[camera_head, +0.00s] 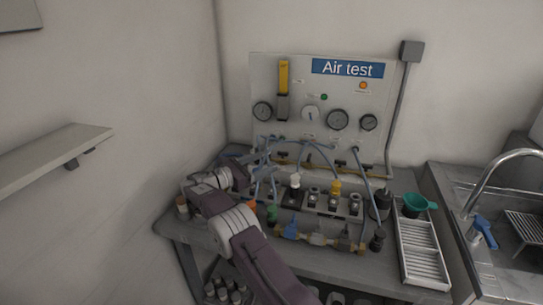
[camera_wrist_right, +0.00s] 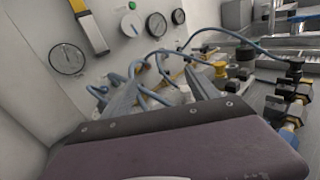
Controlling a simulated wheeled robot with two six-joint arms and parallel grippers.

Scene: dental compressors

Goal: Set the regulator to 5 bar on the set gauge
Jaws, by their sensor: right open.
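The Air test panel (camera_head: 290,80) stands upright at the back of the bench. Labels and readings are too small to read, so I cannot tell which is the set gauge. My right gripper (camera_head: 264,162) is open before the panel's lower left, among blue hoses; its fingers (camera_wrist_right: 162,80) frame hoses and fittings. I cannot single out the regulator. My left gripper is out of view.
Blue hoses (camera_head: 320,149) loop below the panel. A rack of fittings (camera_head: 322,203) and a row of blue and brass valves (camera_head: 318,239) crowd the bench.

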